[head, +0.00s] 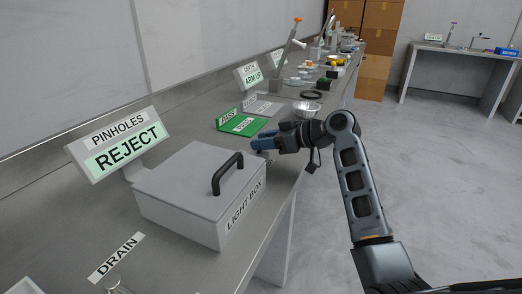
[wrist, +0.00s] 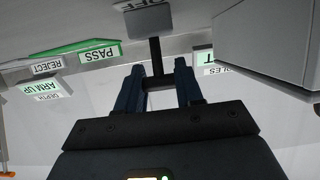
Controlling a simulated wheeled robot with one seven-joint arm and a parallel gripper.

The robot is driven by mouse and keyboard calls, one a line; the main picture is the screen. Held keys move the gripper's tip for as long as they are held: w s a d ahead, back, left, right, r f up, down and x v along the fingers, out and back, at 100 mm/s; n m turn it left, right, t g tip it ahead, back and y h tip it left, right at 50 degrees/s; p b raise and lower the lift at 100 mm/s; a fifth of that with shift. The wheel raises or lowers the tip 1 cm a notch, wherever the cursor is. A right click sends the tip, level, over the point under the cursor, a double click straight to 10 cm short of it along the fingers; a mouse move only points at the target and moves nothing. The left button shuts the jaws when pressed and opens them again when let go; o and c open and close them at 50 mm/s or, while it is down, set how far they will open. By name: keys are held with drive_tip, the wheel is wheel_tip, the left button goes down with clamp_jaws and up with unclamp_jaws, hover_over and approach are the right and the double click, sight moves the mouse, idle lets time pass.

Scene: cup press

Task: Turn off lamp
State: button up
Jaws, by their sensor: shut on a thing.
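The grey light box (head: 178,187) sits on the metal bench with its lid down and a black handle on top. My gripper (head: 262,143) is just beyond its far right corner, low over the bench. In the wrist view, which is upside down, my gripper's blue fingers (wrist: 158,82) are closed around a black stem (wrist: 155,52). The stem joins a grey plate (wrist: 150,24), with a label reading OFF (wrist: 150,4) above it. The light box (wrist: 270,40) fills the upper right there. No glowing lamp is visible; the box's inside is hidden.
A PINHOLES REJECT sign (head: 117,143) stands behind the box. A green PASS tray (head: 241,124) and a grey REJECT tray (head: 263,107) lie beyond my gripper, near a metal bowl (head: 306,109). A DRAIN label (head: 116,257) is in front. Open floor is to the right.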

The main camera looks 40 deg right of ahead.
drive_tip(key=shift+s+f+t+b, duration=0.2)
drive_tip(key=shift+t+b, duration=0.3)
drive_tip(key=shift+b, duration=0.15)
drive_tip(key=shift+d+r, duration=0.1)
drive_tip(key=o, duration=1)
drive_tip(key=shift+o, duration=0.2)
drive_tip(key=shift+v, duration=3.9)
